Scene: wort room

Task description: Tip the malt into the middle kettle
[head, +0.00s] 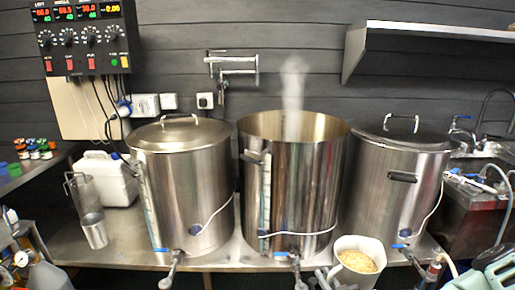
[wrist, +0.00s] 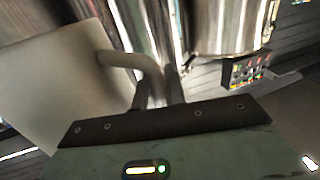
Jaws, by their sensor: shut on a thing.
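The middle kettle (head: 300,190) is a tall steel pot, open at the top, with steam rising from it. A white jug (head: 364,281) of pale grainy malt (head: 357,261) is low in the head view, in front of the gap between the middle and right kettles. It looks upright, its mouth below the kettle's rim. My gripper (wrist: 158,92) is shut on the jug's handle (wrist: 130,62) in the wrist view. The jug's pale body (wrist: 50,85) fills that view's left side, and the malt is hidden there. In the head view my gripper (head: 325,279) is partly cut off.
The left kettle (head: 185,190) and right kettle (head: 400,185) have lids on. Taps stick out at the kettles' fronts. A wall shelf (head: 430,32) hangs above the right kettle and a swing spout (head: 232,65) behind the middle one. A control box (head: 85,37) is upper left.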

